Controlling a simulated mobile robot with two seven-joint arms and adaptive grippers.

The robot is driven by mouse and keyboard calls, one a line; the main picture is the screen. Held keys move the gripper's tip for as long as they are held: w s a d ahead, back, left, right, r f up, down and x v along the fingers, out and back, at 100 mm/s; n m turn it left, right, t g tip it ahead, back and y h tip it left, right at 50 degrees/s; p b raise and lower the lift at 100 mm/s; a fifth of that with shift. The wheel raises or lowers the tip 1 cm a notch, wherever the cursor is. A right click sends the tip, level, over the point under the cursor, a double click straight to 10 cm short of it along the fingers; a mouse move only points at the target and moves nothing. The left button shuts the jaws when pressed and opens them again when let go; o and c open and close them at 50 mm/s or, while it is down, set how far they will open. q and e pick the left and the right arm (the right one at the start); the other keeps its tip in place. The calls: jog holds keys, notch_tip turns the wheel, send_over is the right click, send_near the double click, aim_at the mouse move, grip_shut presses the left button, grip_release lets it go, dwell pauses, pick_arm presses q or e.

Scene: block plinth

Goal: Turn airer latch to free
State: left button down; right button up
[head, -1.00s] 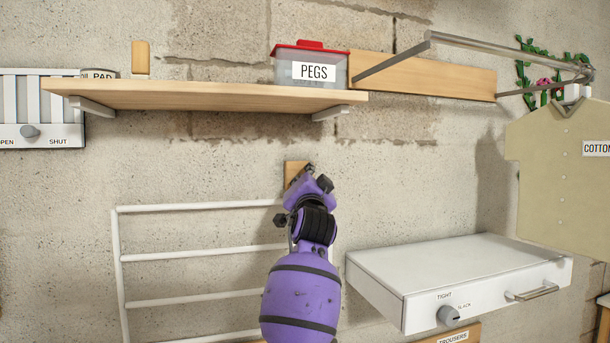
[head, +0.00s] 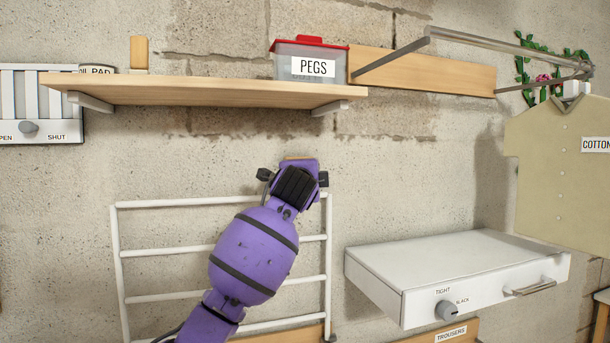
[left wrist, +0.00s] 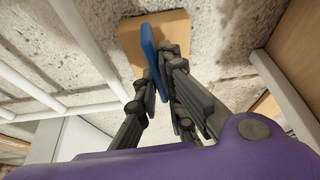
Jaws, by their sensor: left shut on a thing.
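The airer (head: 225,202) is a white wall rack of horizontal rails, left of centre in the head view; its rails also show in the left wrist view (left wrist: 35,75). The latch is a blue bar (left wrist: 150,52) on a small wooden plate (left wrist: 176,30) on the wall. My left gripper (left wrist: 163,98) is shut on the lower end of the blue latch. In the head view my purple left gripper (head: 296,178) covers the latch and nearly all of the plate at the airer's upper right corner. No latch marking is readable. My right gripper is not in view.
A wooden shelf (head: 215,92) with a PEGS box (head: 311,62) juts out above the gripper. A white drawer unit (head: 455,275) with a TIGHT/SLACK knob stands out at right. A shirt (head: 562,170) hangs at far right. The bare wall between is clear.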

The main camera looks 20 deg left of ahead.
pick_arm(q)
jog(key=shift+s+r+m, duration=0.15)
jog(key=shift+r+m, duration=0.25)
jog(key=shift+r, duration=0.15)
jog(key=c, duration=2)
grip_release()
jog(key=shift+o, duration=0.4)
jog(key=shift+f, duration=0.25)
jog(key=v, duration=1.2)
jog(key=shift+r, duration=0.1)
